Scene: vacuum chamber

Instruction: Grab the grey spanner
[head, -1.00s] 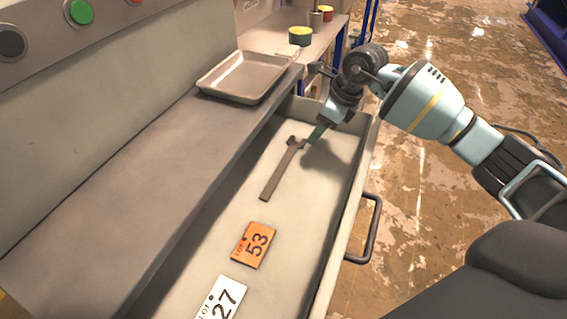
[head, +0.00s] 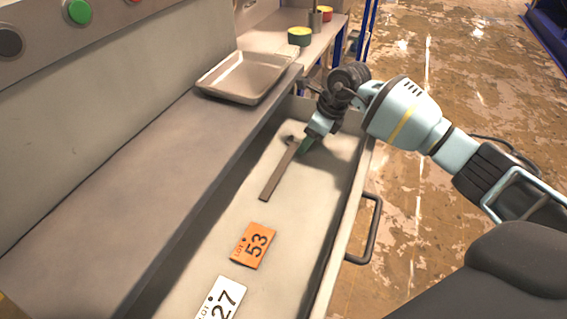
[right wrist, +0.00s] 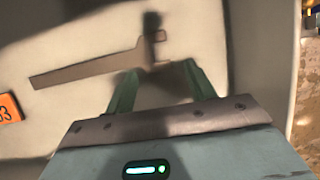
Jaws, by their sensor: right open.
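The grey spanner (head: 277,172) lies flat in the open drawer, with its jaw end toward the back. In the right wrist view the spanner (right wrist: 88,69) stretches across the upper left, its jaw end near the fingertips. My right gripper (head: 304,146) is at the spanner's jaw end, pointing down into the drawer. In the right wrist view its two green fingers (right wrist: 159,73) are apart, with the jaw end just beyond and between their tips. Nothing is gripped. I cannot tell how high the fingertips are above the drawer floor. My left gripper is not in view.
The drawer (head: 338,227) has raised walls and a front handle (head: 372,230). An orange tag marked 53 (head: 253,245) and a white tag marked 27 (head: 221,299) lie in it. A metal tray (head: 247,77) sits on the ledge beside the drawer.

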